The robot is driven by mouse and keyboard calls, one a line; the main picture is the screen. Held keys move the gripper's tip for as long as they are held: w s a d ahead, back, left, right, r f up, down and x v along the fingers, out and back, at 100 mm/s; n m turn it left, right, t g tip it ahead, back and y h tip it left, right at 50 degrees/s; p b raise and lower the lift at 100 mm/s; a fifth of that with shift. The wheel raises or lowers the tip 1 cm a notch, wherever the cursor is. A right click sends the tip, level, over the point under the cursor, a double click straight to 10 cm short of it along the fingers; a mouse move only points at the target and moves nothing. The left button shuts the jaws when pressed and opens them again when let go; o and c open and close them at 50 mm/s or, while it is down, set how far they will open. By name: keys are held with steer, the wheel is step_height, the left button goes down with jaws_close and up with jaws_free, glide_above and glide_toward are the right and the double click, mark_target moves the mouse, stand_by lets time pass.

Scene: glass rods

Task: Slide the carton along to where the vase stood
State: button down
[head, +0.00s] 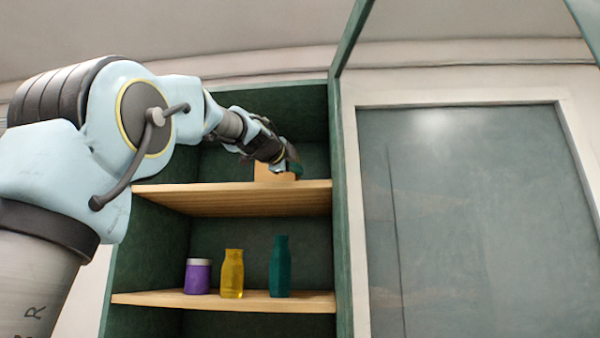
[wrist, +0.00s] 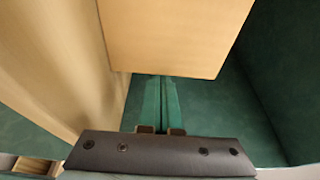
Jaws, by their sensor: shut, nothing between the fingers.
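The carton (head: 262,171) is a plain tan box on the upper wooden shelf, partly hidden by my gripper. It fills the upper middle of the wrist view (wrist: 180,35). My gripper (head: 293,168) is at the carton, toward its right side in the head view. Its green fingers (wrist: 160,90) are shut with nothing between them, and their tips meet the carton's lower edge in the wrist view. I cannot tell whether they touch it. No vase shows on the visible part of the upper shelf.
The upper shelf (head: 225,198) sits inside a green cabinet with a side wall (head: 341,220) close to the right. The lower shelf (head: 150,299) holds a purple jar (head: 198,277), a yellow bottle (head: 232,274) and a teal bottle (head: 280,267). My arm hides part of the upper compartment.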

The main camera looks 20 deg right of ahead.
mark_target(262, 173)
steer(key=w+a+b, duration=0.2)
steer(key=a, duration=0.2)
steer(key=w+a+b, duration=0.2)
steer(key=w+a, duration=0.1)
steer(key=a, duration=0.2)
steer(key=w+a+b, duration=0.2)
steer(key=a, duration=0.2)
steer(key=shift+w+a+f, duration=0.15)
steer(key=shift+w+a, duration=0.1)
steer(key=shift+w, duration=0.05)
steer(key=shift+w+a, duration=0.1)
steer(key=shift+a, duration=0.1)
steer(key=shift+d, duration=0.1)
steer(key=shift+d, duration=0.15)
